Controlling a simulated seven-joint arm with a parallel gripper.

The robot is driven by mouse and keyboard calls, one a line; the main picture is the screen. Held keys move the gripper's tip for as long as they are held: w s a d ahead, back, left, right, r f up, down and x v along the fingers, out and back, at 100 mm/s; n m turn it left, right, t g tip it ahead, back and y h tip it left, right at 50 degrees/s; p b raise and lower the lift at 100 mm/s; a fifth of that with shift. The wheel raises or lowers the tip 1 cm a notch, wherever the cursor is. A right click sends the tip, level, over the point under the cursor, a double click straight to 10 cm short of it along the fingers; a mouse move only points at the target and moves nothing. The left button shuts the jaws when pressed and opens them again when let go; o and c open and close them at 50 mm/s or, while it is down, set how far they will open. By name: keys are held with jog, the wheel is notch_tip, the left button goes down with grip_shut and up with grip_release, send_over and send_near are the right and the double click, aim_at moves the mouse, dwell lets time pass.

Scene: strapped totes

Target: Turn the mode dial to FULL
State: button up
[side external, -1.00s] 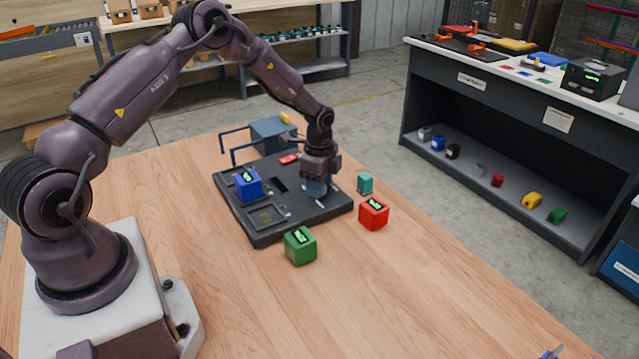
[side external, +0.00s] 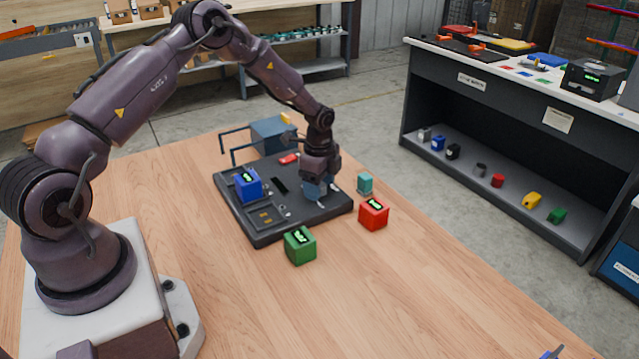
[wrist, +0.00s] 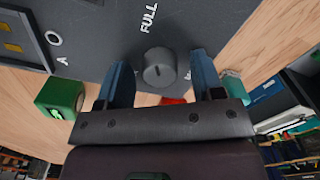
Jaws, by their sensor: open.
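The mode dial (wrist: 159,68) is a round grey knob on the dark panel (side external: 275,235), seen in the wrist view. A light pointer line on its face points down and slightly right in that view, away from the printed FULL label (wrist: 149,18) above it. Other letters beside the dial are partly hidden by the fingers. My gripper (wrist: 160,75) is open, its two blue fingers on either side of the dial with gaps visible. In the side view my gripper (side external: 319,197) is low over the panel's right part and hides the dial.
A blue cube (side external: 248,185) sits on the panel. A green cube (side external: 300,245), a red cube (side external: 373,213) and a teal block (side external: 365,183) stand on the table near its edges. A blue-grey tote (side external: 272,135) stands behind. The table's front is clear.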

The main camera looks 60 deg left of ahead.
notch_tip(320, 180, up, 13)
dwell(0.5)
jog(key=s+d+r+n+t, duration=0.2)
jog(key=s+d+r+n, duration=0.4)
jog(key=s+r, duration=0.3)
jog(key=s+d+r+n+t, duration=0.3)
jog(key=s+d+r+n, duration=0.3)
jog(key=s, duration=1.1)
jog(key=shift+s+d+r+t, duration=0.2)
jog(key=shift+d+r+t, duration=0.1)
jog(key=shift+d+r, duration=1.5)
jog(key=shift+a+r, duration=0.1)
